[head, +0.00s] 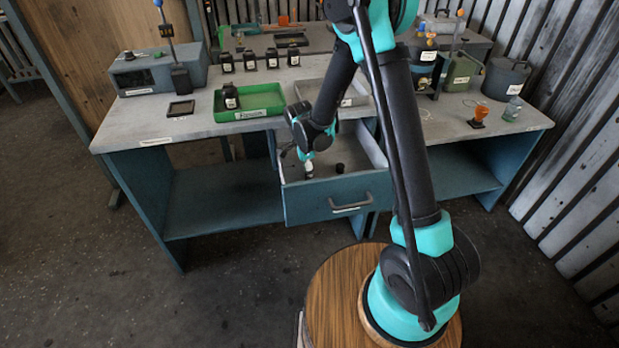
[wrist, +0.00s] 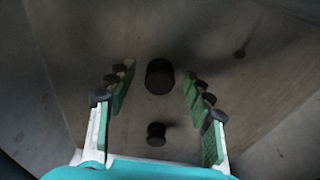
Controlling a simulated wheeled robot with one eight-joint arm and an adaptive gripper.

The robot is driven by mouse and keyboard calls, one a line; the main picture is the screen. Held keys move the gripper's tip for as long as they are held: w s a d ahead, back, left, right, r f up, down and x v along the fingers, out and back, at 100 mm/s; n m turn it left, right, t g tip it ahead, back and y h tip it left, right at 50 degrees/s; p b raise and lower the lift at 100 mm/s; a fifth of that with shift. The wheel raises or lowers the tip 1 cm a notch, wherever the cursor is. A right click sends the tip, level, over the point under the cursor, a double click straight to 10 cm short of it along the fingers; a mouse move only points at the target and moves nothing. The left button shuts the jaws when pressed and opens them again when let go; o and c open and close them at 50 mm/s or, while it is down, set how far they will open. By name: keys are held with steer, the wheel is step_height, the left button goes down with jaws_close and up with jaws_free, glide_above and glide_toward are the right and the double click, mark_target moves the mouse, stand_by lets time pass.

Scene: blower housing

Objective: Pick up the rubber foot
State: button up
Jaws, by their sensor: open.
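My gripper (head: 308,165) is open and points down into the open drawer (head: 335,203) of the workbench. In the wrist view its green-padded fingers (wrist: 157,80) stand apart on both sides, with nothing held. A dark round cylinder (wrist: 159,76) shows between the fingertips on the drawer floor. A smaller black spool-shaped piece (wrist: 156,134) shows lower in that view, nearer the palm. Both look like black rubber; I cannot tell for sure which is the rubber foot. In the head view one small black piece (head: 340,168) lies right of my gripper; the other is not clearly visible.
The drawer walls surround my gripper closely. On the bench above are a green tray (head: 250,115) holding a black bottle, a grey tray (head: 352,100), several black bottles, and an orange item (head: 479,115). A grey pot (head: 507,78) stands at the right.

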steer(key=shift+c, duration=0.2)
steer(key=c, duration=1)
steer(key=shift+r, duration=0.15)
